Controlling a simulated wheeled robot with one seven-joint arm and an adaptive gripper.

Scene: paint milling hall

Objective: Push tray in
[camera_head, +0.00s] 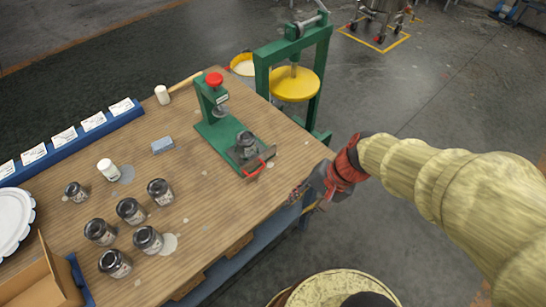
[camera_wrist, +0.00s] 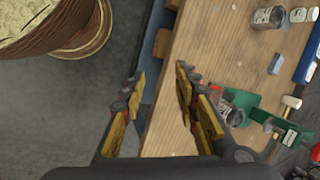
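The green press (camera_head: 214,105) with a red knob stands on the wooden bench. A dark sliding tray (camera_head: 264,152) sticks out at its front, with a red handle (camera_head: 258,172) at its near end. A dark lidded jar (camera_head: 246,143) sits on the tray. My gripper (camera_head: 306,194) is at the bench's right edge, to the right of the handle and apart from it. In the wrist view my gripper (camera_wrist: 160,92) is open, with nothing between its fingers. There the jar (camera_wrist: 233,116) shows beyond the right finger, which partly hides the tray and handle.
Several dark jars (camera_head: 130,210) stand on the left of the bench (camera_head: 205,220). A grey-blue block (camera_head: 162,145) and a white-headed mallet (camera_head: 162,94) lie nearer the press. A green stand with a yellow disc (camera_head: 295,85) is behind. A drum (camera_head: 335,289) stands at the front.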

